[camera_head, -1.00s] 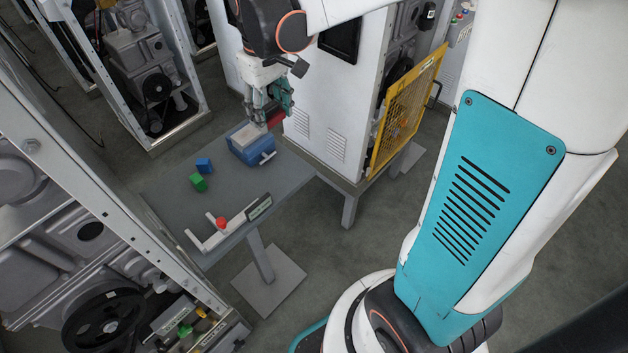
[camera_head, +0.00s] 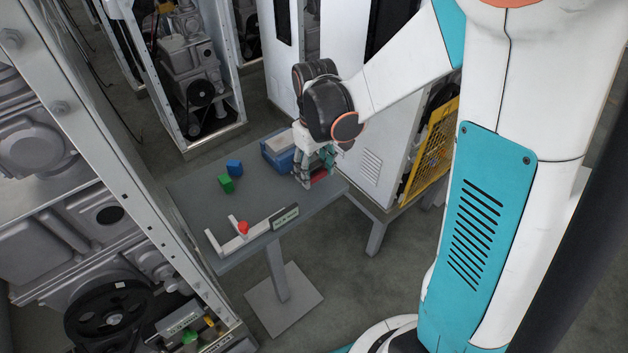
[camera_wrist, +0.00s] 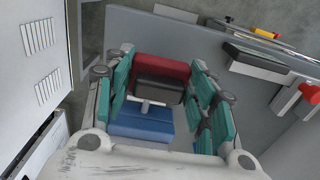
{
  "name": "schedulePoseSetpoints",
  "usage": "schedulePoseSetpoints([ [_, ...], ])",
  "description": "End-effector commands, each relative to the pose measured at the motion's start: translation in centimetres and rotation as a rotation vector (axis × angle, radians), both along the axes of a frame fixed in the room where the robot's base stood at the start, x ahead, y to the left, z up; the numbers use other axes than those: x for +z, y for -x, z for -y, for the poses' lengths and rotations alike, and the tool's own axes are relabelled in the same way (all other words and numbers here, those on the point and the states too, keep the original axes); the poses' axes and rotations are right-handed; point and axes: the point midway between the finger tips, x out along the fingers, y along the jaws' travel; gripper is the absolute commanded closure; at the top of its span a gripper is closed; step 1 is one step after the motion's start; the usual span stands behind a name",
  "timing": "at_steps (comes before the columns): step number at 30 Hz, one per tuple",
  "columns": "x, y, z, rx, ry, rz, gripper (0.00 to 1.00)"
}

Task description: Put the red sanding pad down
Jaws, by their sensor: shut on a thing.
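The red sanding pad (camera_head: 318,177) is mostly hidden by my gripper (camera_head: 318,172) in the head view. My gripper is shut on it, low over the right edge of the grey table (camera_head: 200,198). In the wrist view the pad (camera_wrist: 162,66) shows its red face and a dark part between the teal fingers (camera_wrist: 165,85). I cannot tell whether the pad touches the table top. A blue box (camera_head: 280,160) with a pale top stands just left of my gripper. Blue also shows between the fingers in the wrist view, with a white handle.
A green cube (camera_head: 225,183) and a blue cube (camera_head: 234,167) lie on the table's left part. A white cabinet (camera_head: 372,178) stands right of the table.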

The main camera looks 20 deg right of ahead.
Motion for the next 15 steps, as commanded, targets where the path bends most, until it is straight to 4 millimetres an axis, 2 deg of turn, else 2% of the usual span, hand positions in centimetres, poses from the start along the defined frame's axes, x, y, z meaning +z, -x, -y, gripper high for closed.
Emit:
schedulePoseSetpoints([
  [9,-4.0,0.0,0.0,0.0,0.0,0.0,0.71],
  [15,-4.2,0.0,0.0,0.0,0.0,0.0,0.71],
])
